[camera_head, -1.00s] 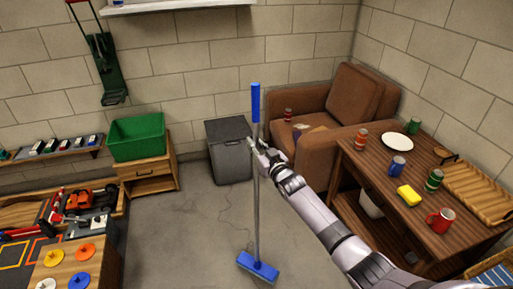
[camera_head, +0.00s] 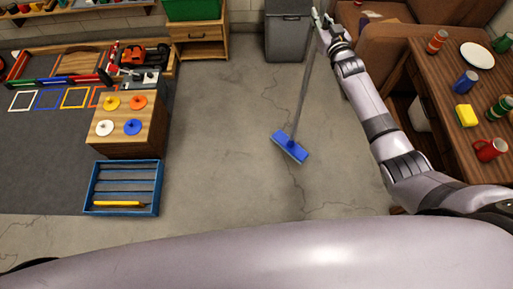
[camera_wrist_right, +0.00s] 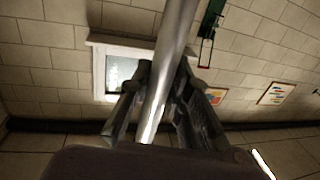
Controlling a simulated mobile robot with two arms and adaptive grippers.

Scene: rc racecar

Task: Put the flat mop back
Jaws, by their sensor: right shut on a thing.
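The flat mop has a blue head (camera_head: 290,147) and a grey pole (camera_head: 304,88). Its head is low over or on the concrete floor; I cannot tell whether it touches. My right gripper (camera_head: 322,22) is shut on the pole near the top of the head view, and the pole leans a little. In the right wrist view the pole (camera_wrist_right: 168,70) runs between the two dark fingers (camera_wrist_right: 160,105). The mop's upper end is out of the head view. My left gripper is not in view.
A grey bin (camera_head: 288,38) stands behind the mop. A wooden table (camera_head: 440,85) with mugs, cans and a plate is at the right, by a brown armchair (camera_head: 385,45). A blue crate (camera_head: 157,188) and a peg block (camera_head: 118,130) are at the left. The middle floor is clear.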

